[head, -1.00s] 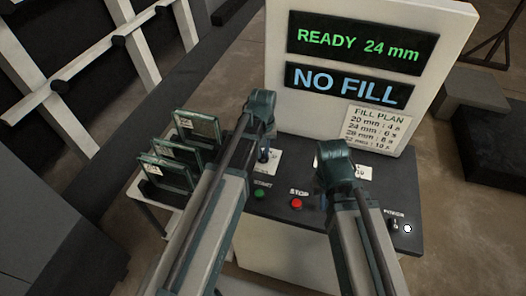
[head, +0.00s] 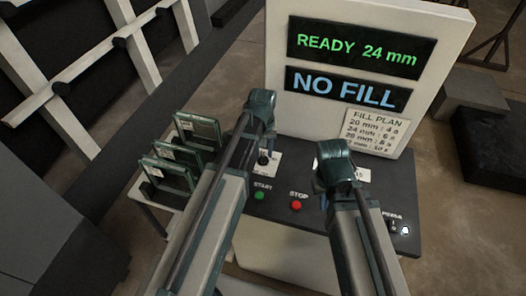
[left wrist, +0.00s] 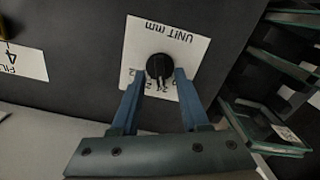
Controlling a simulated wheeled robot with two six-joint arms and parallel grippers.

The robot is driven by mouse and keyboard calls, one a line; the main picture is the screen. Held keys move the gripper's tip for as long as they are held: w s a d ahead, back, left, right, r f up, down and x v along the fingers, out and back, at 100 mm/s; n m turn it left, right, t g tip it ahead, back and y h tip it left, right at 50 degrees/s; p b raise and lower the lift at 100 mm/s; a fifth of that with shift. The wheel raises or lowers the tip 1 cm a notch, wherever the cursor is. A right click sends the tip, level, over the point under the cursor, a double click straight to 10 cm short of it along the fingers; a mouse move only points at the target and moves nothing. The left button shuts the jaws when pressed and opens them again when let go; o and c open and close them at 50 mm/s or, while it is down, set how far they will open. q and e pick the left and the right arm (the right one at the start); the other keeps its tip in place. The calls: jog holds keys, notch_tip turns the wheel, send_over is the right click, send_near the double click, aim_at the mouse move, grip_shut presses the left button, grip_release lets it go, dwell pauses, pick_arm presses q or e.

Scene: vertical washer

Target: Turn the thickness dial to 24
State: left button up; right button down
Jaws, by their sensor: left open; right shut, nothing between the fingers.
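The thickness dial is a black round knob (left wrist: 160,66) on a white label plate marked "UNIT mm" (left wrist: 178,38) in the left wrist view. It also shows in the head view (head: 263,158), beside my left arm. My left gripper (left wrist: 158,78) is open, with a blue finger on each side of the knob's near edge; I cannot tell whether they touch it. A pale pointer mark on the knob faces the numbers, which are partly hidden. The upper display (head: 358,47) reads "READY 24 mm". My right gripper (head: 324,200) is shut and empty over the panel, its tips mostly hidden by its arm.
The lower display (head: 345,89) reads "NO FILL", above a fill plan card (head: 374,131). A green START button (head: 259,196) and a red STOP button (head: 296,206) lie between my arms. A power switch (head: 393,227) is at right. Green-framed panes (head: 196,128) stand in a rack at left.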

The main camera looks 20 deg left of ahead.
aim_at(263, 157)
pick_arm(q)
notch_tip(263, 157, up, 12)
jog(key=p, duration=1.1)
jog(key=shift+r+p, duration=0.15)
jog(key=shift+p, duration=0.15)
pick_arm(e)
notch_tip(263, 157, up, 12)
jog(key=shift+r, duration=0.2)
